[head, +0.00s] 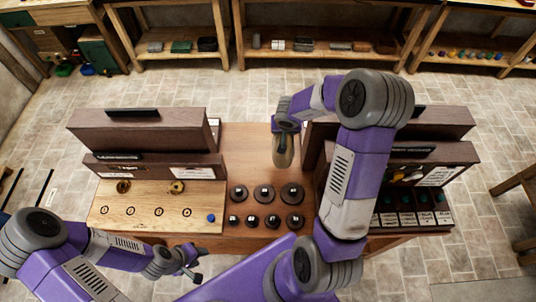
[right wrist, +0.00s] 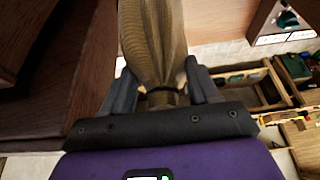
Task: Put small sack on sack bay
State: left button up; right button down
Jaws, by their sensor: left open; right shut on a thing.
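The small sack (head: 284,152) is tan-brown and hangs below my right gripper (head: 284,128) over the back middle of the wooden table. In the right wrist view the sack (right wrist: 153,40) fills the top middle, and both fingers of the right gripper (right wrist: 163,92) are shut around its narrow neck. My left gripper (head: 188,262) is open and empty at the table's front edge, low in the head view. I cannot tell which part of the table is the sack bay. My right arm hides part of the table's right side.
A board with brass pieces (head: 177,187) and a dark wooden rack (head: 145,130) stand on the left. A rack with labelled slots (head: 407,217) is on the right. Shelves (head: 320,45) line the back. The table's back middle is bare.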

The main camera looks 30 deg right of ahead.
jog(key=shift+f+b, duration=2.75)
jog(key=shift+f, duration=2.05)
jog(key=shift+r, duration=0.1)
jog(key=shift+c, duration=1.3)
grip_release()
jog(key=shift+s, duration=0.1)
jog(key=p+v, duration=0.5)
jog(key=v, duration=0.5)
jog(key=shift+a+r, duration=0.1)
jog(key=shift+r, duration=0.1)
jog(key=shift+s+a+r, duration=0.2)
jog(key=shift+s+r, duration=0.1)
jog(key=shift+r, duration=0.35)
jog(key=shift+f, duration=0.1)
